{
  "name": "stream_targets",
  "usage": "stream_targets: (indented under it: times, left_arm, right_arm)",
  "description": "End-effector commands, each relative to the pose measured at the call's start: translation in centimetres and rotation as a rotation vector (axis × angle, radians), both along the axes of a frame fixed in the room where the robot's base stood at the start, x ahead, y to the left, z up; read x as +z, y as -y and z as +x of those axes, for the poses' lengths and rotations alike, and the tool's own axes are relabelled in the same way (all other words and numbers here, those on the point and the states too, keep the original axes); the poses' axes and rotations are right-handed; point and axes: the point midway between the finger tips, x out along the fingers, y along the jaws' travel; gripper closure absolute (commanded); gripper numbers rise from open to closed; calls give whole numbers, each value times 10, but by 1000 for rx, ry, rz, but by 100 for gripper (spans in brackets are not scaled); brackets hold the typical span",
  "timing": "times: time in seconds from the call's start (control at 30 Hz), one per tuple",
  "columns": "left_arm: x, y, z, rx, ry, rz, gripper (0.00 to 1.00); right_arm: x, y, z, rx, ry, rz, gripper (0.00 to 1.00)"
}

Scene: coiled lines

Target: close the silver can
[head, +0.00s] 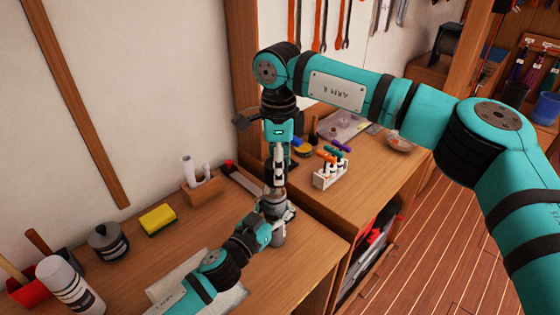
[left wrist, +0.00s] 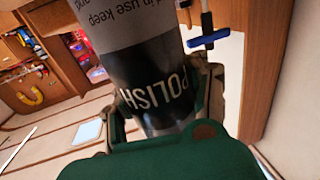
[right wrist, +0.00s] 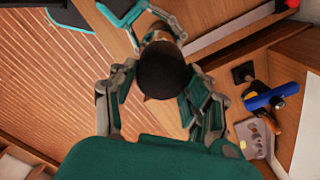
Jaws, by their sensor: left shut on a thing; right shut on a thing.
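The silver can (head: 278,239) is grey with a black band reading POLISH, large in the left wrist view (left wrist: 150,70). It stands upright near the front right of the bench. My left gripper (head: 266,222) is shut around it from the side. My right gripper (head: 275,192) points down from directly above the can. It is shut on a dark round cap (right wrist: 165,70), which sits between its fingers in the right wrist view. The cap hides the can's top there, so I cannot tell whether it is seated on the can.
On the bench stand a grey jar (head: 108,243), a yellow sponge (head: 158,219), a white bottle (head: 70,285) and a wooden holder (head: 204,188) with white rolls. A white rack (head: 331,174) of coloured-handled tools is on the neighbouring bench, close to the right gripper.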

Motion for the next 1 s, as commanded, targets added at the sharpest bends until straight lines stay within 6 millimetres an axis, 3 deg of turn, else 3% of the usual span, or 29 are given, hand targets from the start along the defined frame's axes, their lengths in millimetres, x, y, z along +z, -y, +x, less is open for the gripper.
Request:
stream_targets:
  times: [0.23,1.0]
  left_arm:
    - [0,0,0,0,-1,0,100]
    - [-1,0,0,0,-3,-1,100]
  right_arm:
    - [-11,-3,-5,-38,2,-2,67]
    - [-15,-3,-5,-30,2,-2,67]
